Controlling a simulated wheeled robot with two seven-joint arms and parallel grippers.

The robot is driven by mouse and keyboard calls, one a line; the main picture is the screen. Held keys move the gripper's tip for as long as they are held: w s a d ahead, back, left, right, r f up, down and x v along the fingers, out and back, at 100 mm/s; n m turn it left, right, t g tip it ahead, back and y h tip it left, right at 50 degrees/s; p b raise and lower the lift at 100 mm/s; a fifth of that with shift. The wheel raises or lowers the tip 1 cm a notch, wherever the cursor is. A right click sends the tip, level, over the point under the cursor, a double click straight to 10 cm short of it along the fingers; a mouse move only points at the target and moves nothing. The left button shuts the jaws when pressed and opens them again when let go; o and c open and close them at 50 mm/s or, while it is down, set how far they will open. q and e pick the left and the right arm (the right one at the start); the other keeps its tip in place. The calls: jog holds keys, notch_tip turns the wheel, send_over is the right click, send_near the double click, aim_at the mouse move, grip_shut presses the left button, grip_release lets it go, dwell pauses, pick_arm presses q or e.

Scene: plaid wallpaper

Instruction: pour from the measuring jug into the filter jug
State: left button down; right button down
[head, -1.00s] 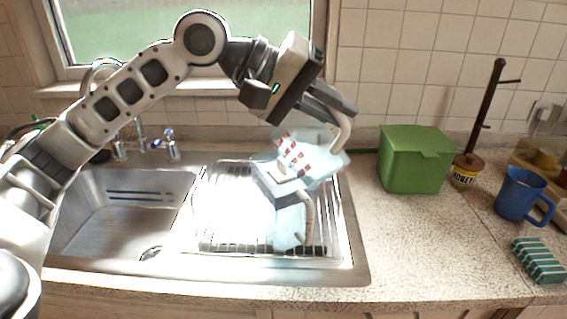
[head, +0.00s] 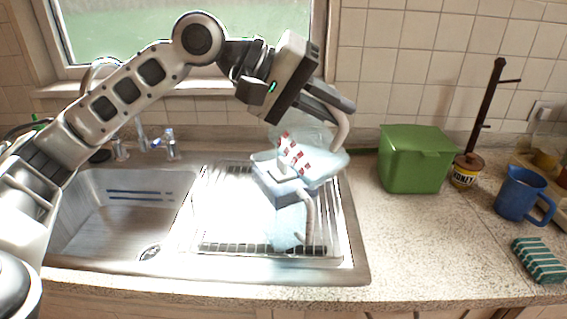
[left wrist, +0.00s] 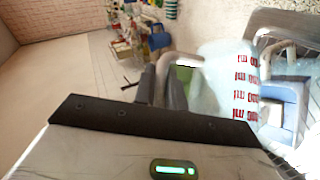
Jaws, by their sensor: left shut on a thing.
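The measuring jug (head: 322,160) is clear, pale blue, with red markings. My left gripper (head: 337,108) is shut on its handle and holds it tilted above the filter jug. The measuring jug also shows in the left wrist view (left wrist: 222,85). The filter jug (head: 289,225), pale blue with a grey-blue top and a beige handle, stands upright on the drainboard. Its top is partly hidden behind the measuring jug; it also shows at the right of the left wrist view (left wrist: 278,98). I cannot make out any liquid flowing. My right gripper is not in view.
The steel sink basin (head: 120,215) lies left of the ribbed drainboard (head: 222,225). A green lidded bin (head: 412,165), a honey jar (head: 465,172), a blue mug (head: 521,195) and a striped sponge (head: 538,259) stand to the right. The counter front right of the sink is clear.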

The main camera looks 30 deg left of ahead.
pick_arm(q)
jog(key=shift+w+a+r+h+b, duration=0.1)
jog(key=shift+a+h+b, duration=0.2)
jog(key=shift+a+b, duration=0.1)
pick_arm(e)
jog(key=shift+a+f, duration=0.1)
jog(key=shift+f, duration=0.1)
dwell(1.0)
pick_arm(q)
jog(key=shift+r, duration=0.1)
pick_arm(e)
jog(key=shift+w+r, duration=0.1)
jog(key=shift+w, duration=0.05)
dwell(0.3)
pick_arm(q)
jog(key=shift+w+a+r+n+b, duration=0.1)
jog(key=shift+a+n+b, duration=0.15)
jog(key=shift+b, duration=0.2)
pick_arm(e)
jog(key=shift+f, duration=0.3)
pick_arm(q)
jog(key=shift+w+a+r+h+b, duration=0.1)
jog(key=shift+a+r+h+b, duration=0.2)
jog(key=shift+h+b, duration=0.15)
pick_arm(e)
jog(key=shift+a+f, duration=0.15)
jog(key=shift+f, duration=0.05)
